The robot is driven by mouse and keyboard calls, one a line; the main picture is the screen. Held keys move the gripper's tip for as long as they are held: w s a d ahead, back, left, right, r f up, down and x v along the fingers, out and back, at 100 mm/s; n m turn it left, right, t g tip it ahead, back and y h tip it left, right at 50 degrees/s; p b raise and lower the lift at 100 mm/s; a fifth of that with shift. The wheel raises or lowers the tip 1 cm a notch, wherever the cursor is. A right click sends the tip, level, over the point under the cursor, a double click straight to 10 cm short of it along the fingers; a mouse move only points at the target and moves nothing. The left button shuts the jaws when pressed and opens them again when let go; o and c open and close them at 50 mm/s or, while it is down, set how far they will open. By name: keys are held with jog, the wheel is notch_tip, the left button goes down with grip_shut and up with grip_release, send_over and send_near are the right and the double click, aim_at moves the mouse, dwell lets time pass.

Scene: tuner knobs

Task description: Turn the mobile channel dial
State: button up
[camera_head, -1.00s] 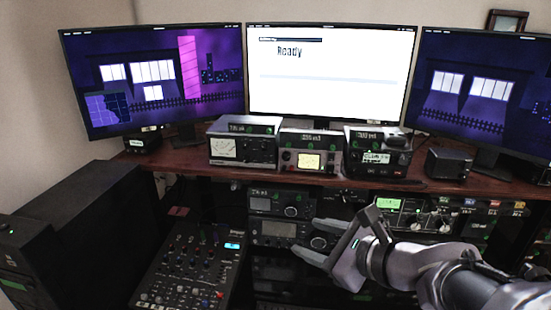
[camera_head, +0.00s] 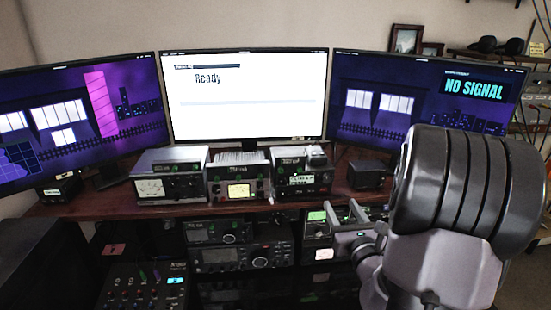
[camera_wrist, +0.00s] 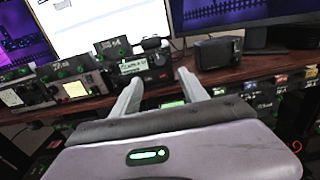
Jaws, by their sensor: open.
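Several radios with knobs and dials are in view; I cannot tell for certain which dial is the mobile channel dial. A compact radio with a green display (camera_head: 302,180) stands at the right of the row on the wooden shelf. It also shows in the wrist view (camera_wrist: 132,66), just beyond my fingertips. My gripper (camera_head: 341,207) is open and empty in front of the rack below the shelf, at the right. In the wrist view my gripper (camera_wrist: 161,76) points toward the shelf edge, its two fingers apart. My own arm hides much of the right side in the head view.
Two more radios, one with a meter (camera_head: 170,175) and one with a yellow dial (camera_head: 238,180), stand left of it. A small black speaker (camera_head: 367,174) stands right. Rack radios (camera_head: 240,257) fill the space below the shelf (camera_head: 120,205). Monitors stand behind. A mixer (camera_head: 150,285) lies lower left.

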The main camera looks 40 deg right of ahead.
aim_at(327, 180)
jog(key=b+x, duration=0.1)
jog(key=x, duration=0.9)
jog(key=shift+w+f+b, duration=0.2)
jog(key=shift+w+b, duration=0.05)
jog(key=shift+b, duration=0.05)
jog(key=shift+w+d+r, duration=0.1)
jog(key=shift+w+d, duration=0.25)
jog(key=shift+w, duration=0.2)
grip_shut()
